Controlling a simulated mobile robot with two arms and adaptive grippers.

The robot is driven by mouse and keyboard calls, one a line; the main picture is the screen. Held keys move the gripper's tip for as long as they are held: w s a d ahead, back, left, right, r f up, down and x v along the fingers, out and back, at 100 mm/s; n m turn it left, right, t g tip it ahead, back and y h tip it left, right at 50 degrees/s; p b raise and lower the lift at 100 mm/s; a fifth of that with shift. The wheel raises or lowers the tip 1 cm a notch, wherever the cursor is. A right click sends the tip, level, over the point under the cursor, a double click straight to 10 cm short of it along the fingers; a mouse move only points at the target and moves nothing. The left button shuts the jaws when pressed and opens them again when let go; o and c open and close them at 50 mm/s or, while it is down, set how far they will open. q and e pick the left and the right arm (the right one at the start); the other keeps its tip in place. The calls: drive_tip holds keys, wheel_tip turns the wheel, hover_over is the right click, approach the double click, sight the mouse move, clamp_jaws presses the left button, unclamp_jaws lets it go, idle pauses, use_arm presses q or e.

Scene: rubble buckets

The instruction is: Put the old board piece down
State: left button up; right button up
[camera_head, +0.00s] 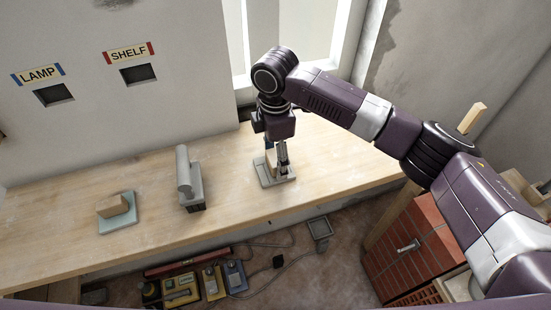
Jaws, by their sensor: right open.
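My right gripper (279,160) reaches down over the bench near its back edge, under the window. It is open. A small tan board piece (270,161) stands at the gripper's fingers on a flat grey plate (273,181). The fingers hide part of it, and I cannot tell whether they touch it. Another tan block (111,206) lies on a pale grey-green pad (119,223) on the left part of the bench. My left gripper is not in view.
A grey tool (186,173) stands on the wooden bench (240,215) between the two plates. Labelled wall openings, LAMP (54,95) and SHELF (138,74), are at upper left. Tool cases (180,290) and cables lie on the floor. A red cabinet (415,250) stands at right.

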sight(275, 157)
wheel_tip(275, 157, up, 10)
drive_tip(key=b, duration=0.2)
drive_tip(key=shift+f+b, duration=0.2)
drive_tip(key=shift+b, duration=0.2)
drive_tip(key=shift+r, duration=0.75)
drive_tip(key=shift+f, duration=0.1)
